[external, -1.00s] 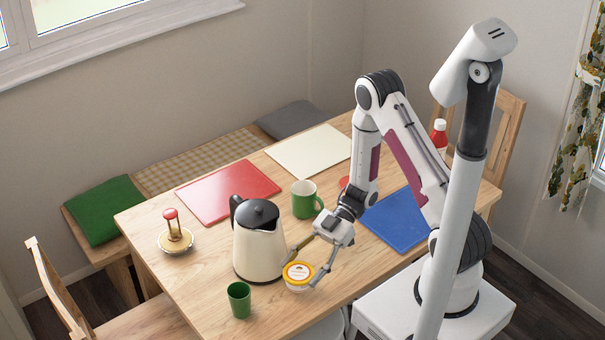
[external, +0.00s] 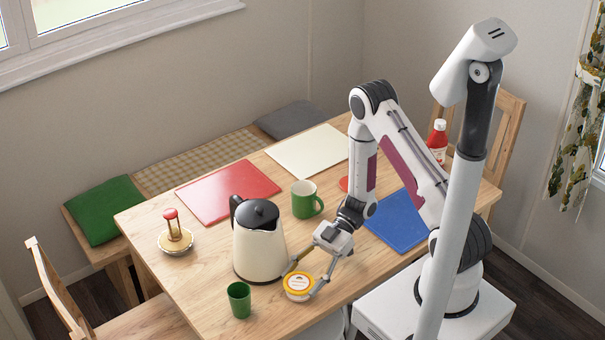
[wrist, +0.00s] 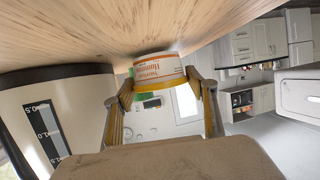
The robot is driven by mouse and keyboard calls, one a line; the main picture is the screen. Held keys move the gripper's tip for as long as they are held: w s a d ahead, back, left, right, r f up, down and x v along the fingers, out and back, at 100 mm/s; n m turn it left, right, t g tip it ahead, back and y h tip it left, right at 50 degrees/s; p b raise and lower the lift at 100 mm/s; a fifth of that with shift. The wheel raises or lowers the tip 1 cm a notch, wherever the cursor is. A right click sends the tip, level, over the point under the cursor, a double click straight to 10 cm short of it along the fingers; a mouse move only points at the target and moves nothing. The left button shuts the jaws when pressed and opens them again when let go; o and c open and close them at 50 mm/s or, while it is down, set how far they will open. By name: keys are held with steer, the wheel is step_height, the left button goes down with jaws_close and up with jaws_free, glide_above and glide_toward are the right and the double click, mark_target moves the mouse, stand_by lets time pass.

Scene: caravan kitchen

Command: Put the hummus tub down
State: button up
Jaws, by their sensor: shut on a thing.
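The hummus tub (external: 298,283) is small and round, with a white body and a yellow-rimmed lid. It is upright at the front edge of the wooden table, right of the kettle's base. My gripper (external: 302,285) is shut on it, one finger on each side. In the wrist view the tub (wrist: 158,69) is between both fingertips, close to the table top. I cannot tell whether its bottom touches the wood.
The cream kettle (external: 262,245) stands close to the left of my fingers; it fills the wrist view's left side (wrist: 85,112). A green cup (external: 239,300) is front left, a green mug (external: 304,200) behind. A blue board (external: 397,222) lies to the right.

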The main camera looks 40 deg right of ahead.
steer(key=shift+f, duration=0.25)
steer(key=o, duration=1.2)
steer(key=shift+r, duration=0.15)
steer(key=shift+v, duration=6)
steer(key=shift+w, duration=0.1)
